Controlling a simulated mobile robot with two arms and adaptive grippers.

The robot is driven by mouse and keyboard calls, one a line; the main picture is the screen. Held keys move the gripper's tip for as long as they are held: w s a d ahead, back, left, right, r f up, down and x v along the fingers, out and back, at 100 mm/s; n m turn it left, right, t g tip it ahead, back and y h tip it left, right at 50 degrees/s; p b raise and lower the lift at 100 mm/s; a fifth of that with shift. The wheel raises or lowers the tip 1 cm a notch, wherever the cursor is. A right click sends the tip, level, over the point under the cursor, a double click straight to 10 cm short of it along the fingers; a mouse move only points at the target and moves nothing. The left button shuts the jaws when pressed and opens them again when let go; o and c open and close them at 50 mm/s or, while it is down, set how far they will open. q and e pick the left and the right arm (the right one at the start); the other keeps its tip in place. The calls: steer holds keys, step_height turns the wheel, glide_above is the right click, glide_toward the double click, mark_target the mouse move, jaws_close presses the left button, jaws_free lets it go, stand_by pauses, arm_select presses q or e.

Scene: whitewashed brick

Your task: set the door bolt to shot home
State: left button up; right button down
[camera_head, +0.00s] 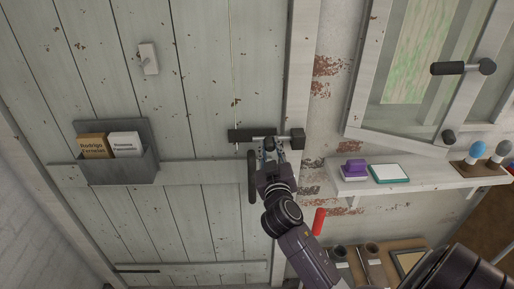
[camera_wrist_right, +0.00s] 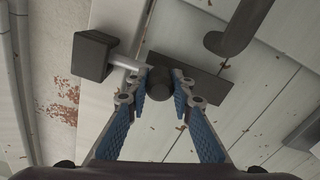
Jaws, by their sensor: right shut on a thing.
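The door bolt shows in the head view as a dark mounting plate (camera_head: 248,135) on the plank door (camera_head: 205,90), with a dark keeper block (camera_head: 298,139) on the frame to its right. In the right wrist view, a silver bar (camera_wrist_right: 124,62) spans from the plate (camera_wrist_right: 208,75) side to the keeper block (camera_wrist_right: 95,56). Its end appears to meet the keeper; how deep it sits is hidden. My right gripper (camera_head: 268,152) is shut on the bolt's dark round knob (camera_wrist_right: 160,86), one blue-padded finger on each side. My left gripper is not in view.
A dark door handle (camera_head: 251,180) hangs just below the bolt, close to my gripper. A letter holder (camera_head: 122,170) is on the door at left. Right of the frame are a window handle (camera_head: 460,68), a shelf (camera_head: 412,183) with small items, and a red cylinder (camera_head: 318,221).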

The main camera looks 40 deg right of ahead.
steer(key=shift+s+d, duration=0.1)
steer(key=shift+d, duration=0.15)
steer(key=c, duration=2.1)
jaws_free()
steer(key=o, duration=0.4)
steer(key=shift+d, duration=0.1)
steer(key=shift+s+a, duration=0.15)
steer(key=shift+a, duration=0.1)
steer(key=v, duration=1.1)
steer(key=shift+s+a, duration=0.15)
steer(key=shift+s, duration=0.15)
steer(key=shift+f, duration=0.1)
